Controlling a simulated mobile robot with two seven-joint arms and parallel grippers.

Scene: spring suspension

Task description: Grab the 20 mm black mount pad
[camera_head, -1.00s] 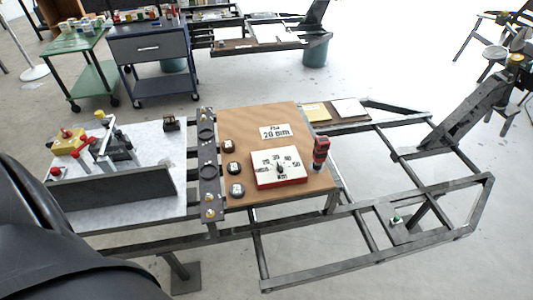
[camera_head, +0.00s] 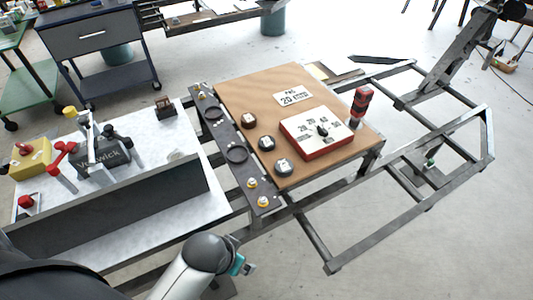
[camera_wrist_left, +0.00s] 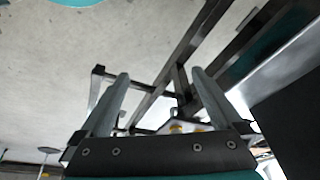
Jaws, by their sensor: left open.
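A white card (camera_head: 293,95) on the board reads 20 mm. My left gripper is open and empty in the left wrist view (camera_wrist_left: 160,76), with metal frame bars beyond its fingers. My left arm is low in the head view, well short of the pads.
A red-edged dial box (camera_head: 316,133) and a red-black tool (camera_head: 360,106) stand right of the pads. A dark strip (camera_head: 238,154) with rings and brass fittings borders the board's left. A grey upright plate (camera_head: 110,210) edges the white table, nearer my arm.

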